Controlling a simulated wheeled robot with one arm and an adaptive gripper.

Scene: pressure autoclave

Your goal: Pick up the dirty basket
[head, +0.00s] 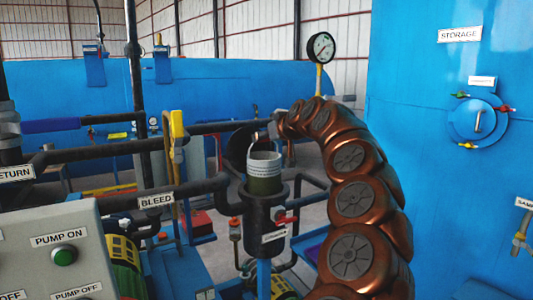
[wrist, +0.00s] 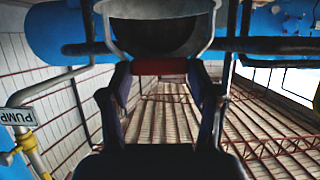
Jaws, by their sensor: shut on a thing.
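The basket (head: 264,170) is a pale cylinder with a label band and a dark green lower part. It stands upright in the mouth of the black strainer housing (head: 264,208), its upper part showing above the rim. A thin bail handle rises from it. My gripper (head: 270,130) is at the top of this handle, mostly hidden by my arm in the head view. In the wrist view my gripper (wrist: 158,70) has both fingers closed in on a red grip, just below a large pale rim with a dark inside. The basket's bottom is hidden in the housing.
A dark round lid (head: 240,147) stands open behind the basket. The BLEED pipe (head: 155,200) and a yellow valve handle (head: 177,124) are to the left. A red-handled valve (head: 286,219) is on the housing. The blue storage tank (head: 430,150) fills the right.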

